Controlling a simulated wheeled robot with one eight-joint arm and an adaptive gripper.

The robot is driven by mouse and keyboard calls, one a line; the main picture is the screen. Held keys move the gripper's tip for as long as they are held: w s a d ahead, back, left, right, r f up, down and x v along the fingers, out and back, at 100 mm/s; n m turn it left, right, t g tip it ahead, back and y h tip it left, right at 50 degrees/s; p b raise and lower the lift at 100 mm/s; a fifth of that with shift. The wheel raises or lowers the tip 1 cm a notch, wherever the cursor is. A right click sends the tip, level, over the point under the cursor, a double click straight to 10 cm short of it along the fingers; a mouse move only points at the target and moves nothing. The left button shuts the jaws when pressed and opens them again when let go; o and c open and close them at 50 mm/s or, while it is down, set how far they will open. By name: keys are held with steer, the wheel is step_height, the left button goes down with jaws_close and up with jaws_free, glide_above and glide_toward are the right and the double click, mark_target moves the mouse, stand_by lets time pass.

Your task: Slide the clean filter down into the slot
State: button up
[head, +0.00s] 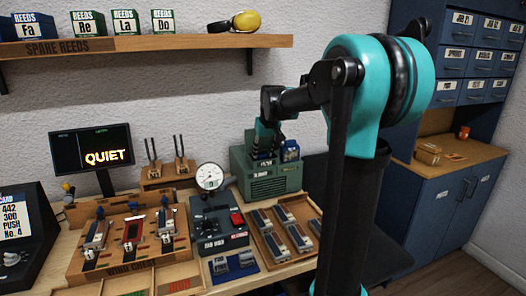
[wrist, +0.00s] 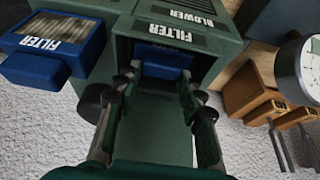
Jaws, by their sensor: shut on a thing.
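The green blower box (head: 270,176) stands on the bench; its top with a dark slot mouth and a FILTER label (wrist: 170,32) shows in the wrist view. My gripper (wrist: 160,76) points down at the slot, its two fingers on either side of a blue filter (wrist: 160,59). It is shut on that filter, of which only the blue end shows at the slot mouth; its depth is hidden. A second blue-framed filter (wrist: 58,42) with a tan pleated face is beside the slot; it also shows in the head view (head: 290,150).
The pressure gauge (head: 210,177) stands just left of the blower, and a tray of grey blocks (head: 286,228) lies in front. A wooden shelf (head: 150,46) runs along the wall above. A lit QUIET screen (head: 91,148) stands at left.

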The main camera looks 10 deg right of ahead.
steer(key=o, duration=1.1)
steer(key=shift+o, duration=0.2)
steer(key=v, duration=1.2)
